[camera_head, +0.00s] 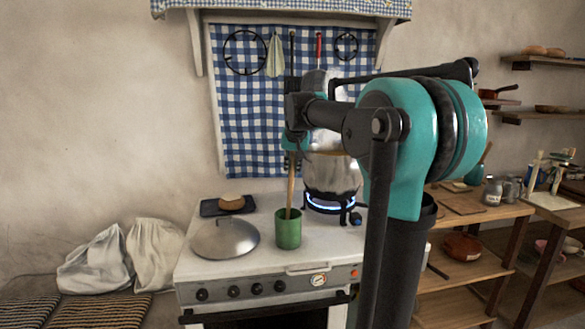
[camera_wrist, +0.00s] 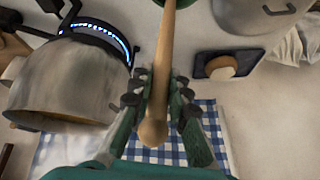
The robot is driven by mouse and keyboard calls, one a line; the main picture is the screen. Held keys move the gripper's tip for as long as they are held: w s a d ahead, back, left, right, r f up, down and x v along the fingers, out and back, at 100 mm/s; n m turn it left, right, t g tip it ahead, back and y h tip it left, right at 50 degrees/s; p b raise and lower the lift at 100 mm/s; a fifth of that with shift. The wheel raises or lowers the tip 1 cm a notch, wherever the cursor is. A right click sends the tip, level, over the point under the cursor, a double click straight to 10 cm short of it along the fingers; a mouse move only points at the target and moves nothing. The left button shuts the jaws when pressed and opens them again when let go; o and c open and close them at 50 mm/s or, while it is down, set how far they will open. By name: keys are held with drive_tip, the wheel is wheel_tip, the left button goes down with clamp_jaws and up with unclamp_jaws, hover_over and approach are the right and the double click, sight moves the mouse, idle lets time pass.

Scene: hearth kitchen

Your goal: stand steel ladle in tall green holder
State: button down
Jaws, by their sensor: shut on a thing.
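The tall green holder (camera_head: 288,230) stands upright on the stove top near its front edge. My gripper (camera_head: 294,146) is above it, shut on a utensil with a long pale wooden handle (camera_head: 291,188). The handle runs nearly upright from the jaws down into the holder's mouth. In the wrist view the handle (camera_wrist: 158,60) lies between my two fingers (camera_wrist: 157,103), with its rounded end on the near side. Its other end reaches the green holder's rim at the top edge. The utensil's head is hidden, so no steel bowl shows.
A steel pot (camera_head: 332,172) stands on a lit burner (camera_head: 325,206) just right of the holder. A round metal lid (camera_head: 225,239) lies to its left. Behind is a dark tray (camera_head: 210,209) with bread (camera_head: 232,202). A red-handled utensil (camera_head: 319,45) hangs on the wall.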

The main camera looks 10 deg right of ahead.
drive_tip(key=c, duration=1.4)
unclamp_jaws()
drive_tip(key=v, duration=1.2)
drive_tip(key=s+f+n, duration=0.1)
drive_tip(key=s+f, duration=0.8)
drive_tip(key=f, duration=0.5)
drive_tip(key=s+d+f+g, duration=0.1)
drive_tip(key=s+f, duration=0.9)
drive_tip(key=f, duration=0.4)
drive_tip(key=s+d+f+n, duration=0.1)
drive_tip(key=s+f, duration=0.8)
drive_tip(key=f, duration=0.5)
drive_tip(key=shift+s+n+g, duration=0.2)
drive_tip(key=shift+n+g, duration=0.1)
